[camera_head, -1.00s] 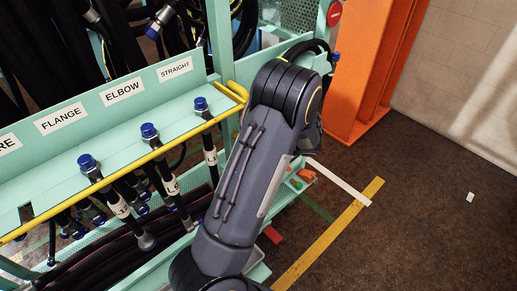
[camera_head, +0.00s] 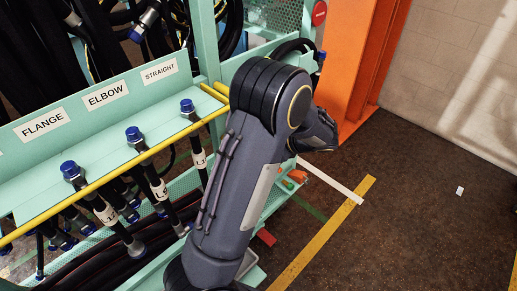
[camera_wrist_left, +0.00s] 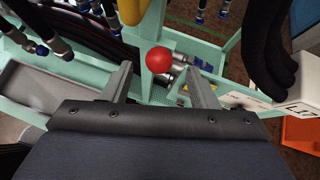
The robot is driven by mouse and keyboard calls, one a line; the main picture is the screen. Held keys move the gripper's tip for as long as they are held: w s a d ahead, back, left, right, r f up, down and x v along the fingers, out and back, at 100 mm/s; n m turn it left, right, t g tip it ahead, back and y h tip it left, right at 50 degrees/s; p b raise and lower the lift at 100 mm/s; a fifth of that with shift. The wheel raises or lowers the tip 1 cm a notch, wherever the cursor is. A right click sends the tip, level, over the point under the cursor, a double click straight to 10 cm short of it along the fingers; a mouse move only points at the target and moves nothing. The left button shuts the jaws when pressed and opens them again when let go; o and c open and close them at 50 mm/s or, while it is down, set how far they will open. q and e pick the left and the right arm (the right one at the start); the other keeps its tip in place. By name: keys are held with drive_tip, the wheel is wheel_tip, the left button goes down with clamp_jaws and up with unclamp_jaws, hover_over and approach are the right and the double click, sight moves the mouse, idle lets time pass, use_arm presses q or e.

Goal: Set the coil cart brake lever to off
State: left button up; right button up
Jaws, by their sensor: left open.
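A red ball knob (camera_wrist_left: 158,60) shows in the left wrist view. It looks like a lever's end; the lever's shaft and setting cannot be made out. My left gripper (camera_wrist_left: 159,72) is open, with one finger on each side of the knob in the picture. I cannot tell whether either finger touches it. In the head view one of my arms covers the middle, and neither gripper's fingers can be seen there.
In the head view a pale green rack (camera_head: 135,92) with labelled hose slots and blue-capped hoses fills the left. An orange post (camera_head: 352,65) stands behind my arm. Brown floor (camera_head: 425,200) at right is largely clear. Black hoses (camera_wrist_left: 268,50) hang at right in the wrist view.

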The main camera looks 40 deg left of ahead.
use_arm(q)
drive_tip(key=shift+c, duration=0.6)
drive_tip(key=d+f+b, duration=0.1)
drive_tip(key=d, duration=0.1)
drive_tip(key=d+m+y+b, duration=0.1)
drive_tip(key=d, duration=0.2)
drive_tip(key=d+f+m+t+b, duration=0.1)
drive_tip(key=d, duration=0.2)
drive_tip(key=shift+s+d+f+y, duration=0.15)
drive_tip(key=shift+d+f+y, duration=0.1)
drive_tip(key=shift+f+y, duration=0.05)
drive_tip(key=c, duration=1)
drive_tip(key=shift+m+t+y, duration=0.4)
drive_tip(key=shift+t+y, duration=0.3)
drive_tip(key=d, duration=0.1)
drive_tip(key=s+d+b, duration=0.1)
drive_tip(key=d, duration=0.1)
drive_tip(key=d+r, duration=0.1)
drive_tip(key=d, duration=0.1)
drive_tip(key=shift+s+b, duration=0.2)
drive_tip(key=shift+b, duration=0.2)
clamp_jaws()
drive_tip(key=a+r+p+x, duration=0.1)
drive_tip(key=r+x, duration=0.1)
drive_tip(key=x, duration=1)
drive_tip(key=shift+a+r+p, duration=0.3)
drive_tip(key=shift+a, duration=0.05)
